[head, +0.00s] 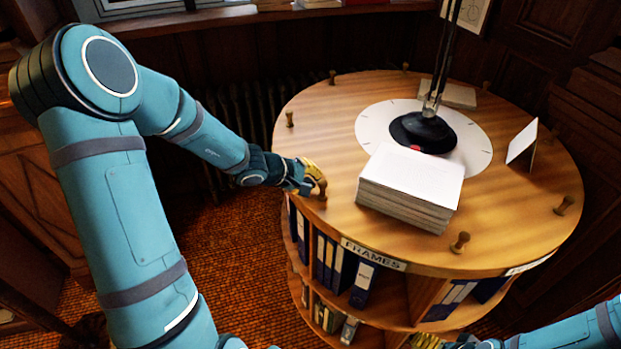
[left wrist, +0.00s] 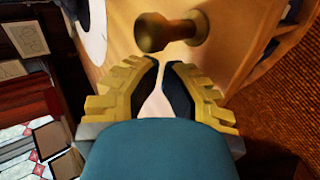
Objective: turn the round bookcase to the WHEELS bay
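The round bookcase (head: 300,130) has a wooden top with several short pegs around its rim. A FRAMES label (head: 373,256) is on the edge facing me; another label (head: 530,264) further right is too slanted to read. I see no WHEELS label. My left gripper (head: 316,172) is at the left rim, by a brown peg (head: 322,190). In the left wrist view the fingertips (left wrist: 164,63) nearly meet with nothing between them, and the peg (left wrist: 168,32) is just beyond them. My right arm enters at lower right; yellow at the bottom edge may be its gripper (head: 425,341), mostly cut off.
On the top stand a paper stack (head: 410,187), a black lamp base (head: 424,132) on a white disc (head: 378,118), and a folded card (head: 522,143). Binders (head: 330,262) fill the bays below. A radiator (head: 240,110) and panelled wall are behind. Carpet (head: 235,265) is clear at left.

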